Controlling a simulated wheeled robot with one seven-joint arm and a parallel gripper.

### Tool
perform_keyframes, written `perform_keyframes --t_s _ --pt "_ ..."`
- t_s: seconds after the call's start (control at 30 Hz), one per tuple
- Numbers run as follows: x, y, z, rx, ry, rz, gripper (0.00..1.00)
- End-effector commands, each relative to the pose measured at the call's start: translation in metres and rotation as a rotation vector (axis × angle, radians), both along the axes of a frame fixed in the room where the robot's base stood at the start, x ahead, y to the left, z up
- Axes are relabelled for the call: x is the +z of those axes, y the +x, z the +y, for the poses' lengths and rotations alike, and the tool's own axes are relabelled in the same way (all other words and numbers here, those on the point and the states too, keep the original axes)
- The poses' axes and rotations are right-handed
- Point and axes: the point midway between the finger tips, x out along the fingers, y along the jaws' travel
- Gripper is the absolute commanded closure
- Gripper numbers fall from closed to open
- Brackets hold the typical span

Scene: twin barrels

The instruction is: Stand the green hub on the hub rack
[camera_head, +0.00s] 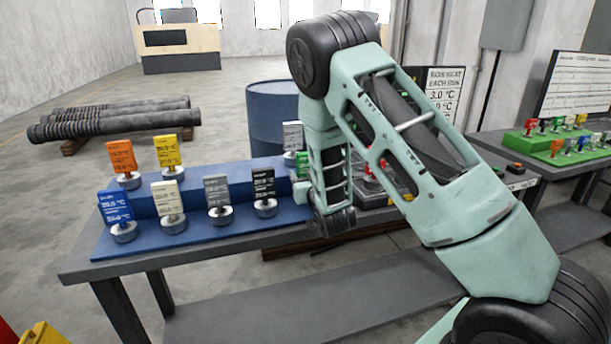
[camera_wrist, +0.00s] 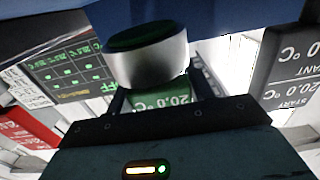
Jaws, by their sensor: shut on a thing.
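The green hub (camera_wrist: 160,98) is between the two fingers of my gripper (camera_wrist: 160,92) in the wrist view. Its label reads 20.0 °C, and its round silver base (camera_wrist: 150,65) with a dark green face points away from the palm. A strip of the green hub (camera_head: 301,164) shows beside my arm in the head view; the arm hides the rest and most of the gripper. The blue two-step rack (camera_head: 148,207) stands on the grey table, with the held hub at its right end. I cannot tell whether the hub touches it.
Orange (camera_head: 121,157), yellow (camera_head: 167,151) and white (camera_head: 292,136) hubs stand on the upper step. Blue (camera_head: 115,207), cream (camera_head: 167,199), grey (camera_head: 216,191) and black (camera_head: 264,185) hubs stand in front. A blue barrel (camera_head: 270,108) is behind. Small coloured pieces sit on a green stand (camera_head: 545,156) at right.

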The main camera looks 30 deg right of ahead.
Motion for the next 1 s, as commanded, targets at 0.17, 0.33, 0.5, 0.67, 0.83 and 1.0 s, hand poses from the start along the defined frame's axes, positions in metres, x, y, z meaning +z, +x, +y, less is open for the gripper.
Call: perform_keyframes --t_s 0.17,0.33,0.5,0.67,0.83,1.0 --pt "-0.002 0.0 0.0 0.0 -0.001 -0.005 0.98" --pt "-0.006 0.0 0.0 0.0 -0.001 -0.005 0.98" --pt "-0.009 0.0 0.0 0.0 -0.001 -0.005 0.98" --pt "-0.011 0.0 0.0 0.0 -0.001 -0.002 0.98" --pt "-0.015 -0.001 0.0 0.001 0.001 0.006 0.26" --pt "-0.016 -0.001 0.001 0.001 0.001 0.01 0.26"
